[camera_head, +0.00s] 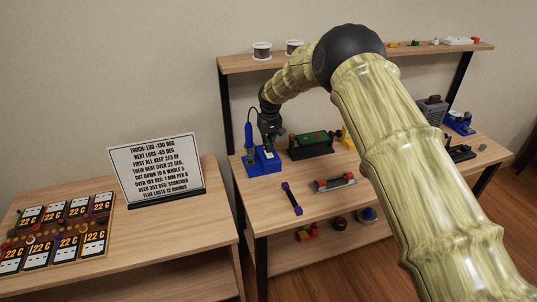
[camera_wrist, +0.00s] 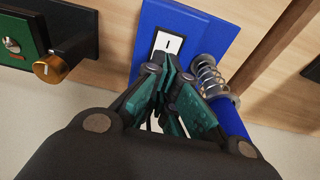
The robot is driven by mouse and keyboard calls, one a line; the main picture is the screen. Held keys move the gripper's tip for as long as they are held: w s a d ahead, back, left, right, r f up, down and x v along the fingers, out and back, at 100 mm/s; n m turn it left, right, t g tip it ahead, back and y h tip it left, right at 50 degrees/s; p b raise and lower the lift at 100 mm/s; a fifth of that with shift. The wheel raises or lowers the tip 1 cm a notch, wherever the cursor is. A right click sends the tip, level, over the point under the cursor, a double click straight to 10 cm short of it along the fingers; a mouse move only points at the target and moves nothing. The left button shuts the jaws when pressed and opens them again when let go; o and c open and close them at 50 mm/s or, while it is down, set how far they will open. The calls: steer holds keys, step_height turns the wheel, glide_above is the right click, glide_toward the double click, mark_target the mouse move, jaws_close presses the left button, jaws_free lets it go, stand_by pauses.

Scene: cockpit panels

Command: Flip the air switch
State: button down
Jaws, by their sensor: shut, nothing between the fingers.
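A blue bench unit (camera_head: 262,163) stands at the left end of the workbench. My gripper (camera_head: 271,138) reaches down over this unit. In the wrist view the teal fingers of my gripper (camera_wrist: 165,68) are together and empty, at the lower edge of the switch. Their tips hide that edge, and I cannot tell whether they touch it.
A metal coil holder (camera_wrist: 208,78) rises right of my fingers. A dark panel with an orange knob (camera_wrist: 50,68) is at left. A green board in a holder (camera_head: 311,143), a purple-ended tool (camera_head: 292,199) and a red-ended tray (camera_head: 334,183) lie nearby. A shelf (camera_head: 235,63) is above.

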steer(key=shift+f, duration=0.75)
stand_by(0.7)
steer(key=shift+r, duration=0.15)
steer(key=shift+r+p, duration=1.4)
steer(key=shift+r, duration=1.95)
